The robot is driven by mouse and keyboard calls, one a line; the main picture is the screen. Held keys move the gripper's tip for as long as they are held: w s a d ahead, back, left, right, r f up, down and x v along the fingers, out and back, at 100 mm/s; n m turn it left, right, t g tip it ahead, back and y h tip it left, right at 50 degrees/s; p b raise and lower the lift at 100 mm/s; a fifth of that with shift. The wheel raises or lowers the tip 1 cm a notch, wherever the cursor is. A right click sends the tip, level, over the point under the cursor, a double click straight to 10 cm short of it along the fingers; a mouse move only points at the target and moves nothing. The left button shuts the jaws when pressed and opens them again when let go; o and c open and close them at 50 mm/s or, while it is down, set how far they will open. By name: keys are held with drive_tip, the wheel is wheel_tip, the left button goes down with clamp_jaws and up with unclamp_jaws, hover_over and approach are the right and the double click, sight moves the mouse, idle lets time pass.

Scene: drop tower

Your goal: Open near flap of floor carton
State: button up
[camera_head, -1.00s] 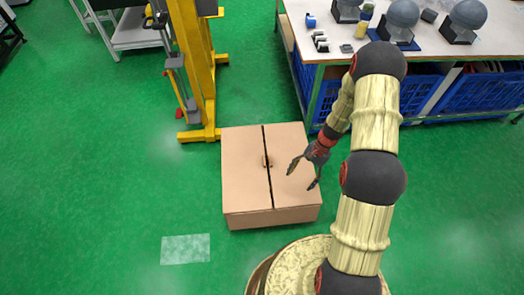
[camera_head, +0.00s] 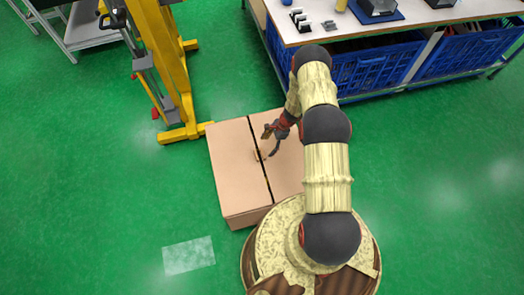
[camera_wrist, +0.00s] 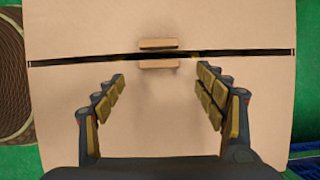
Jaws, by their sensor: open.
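The cardboard floor carton (camera_head: 228,165) stands on the green floor with both top flaps lying flat. A dark seam separates the left flap from the right flap (camera_head: 289,166). Two small tan grip tabs sit at the middle of the seam, one per flap; the wrist view shows the upper tab (camera_wrist: 158,43) and the lower tab (camera_wrist: 158,64). My gripper (camera_head: 269,143) is open and empty above the right flap, close to the seam. In the wrist view, my gripper (camera_wrist: 162,78) has its fingers spread to either side of the lower tab, apparently not touching it. My arm hides part of the right flap.
A yellow lift frame (camera_head: 166,65) stands just behind the carton to the left. A workbench (camera_head: 385,33) with blue crates (camera_head: 365,75) below is behind to the right. Open floor lies left of the carton, around a pale floor patch (camera_head: 188,255).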

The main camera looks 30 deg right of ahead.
sight(263, 153)
drive_tip(key=b+x, duration=0.2)
drive_tip(key=x, duration=0.5)
drive_tip(key=shift+s, duration=0.1)
drive_tip(key=shift+c, duration=0.7)
drive_tip(key=c, duration=1.5)
drive_tip(key=shift+c, duration=0.3)
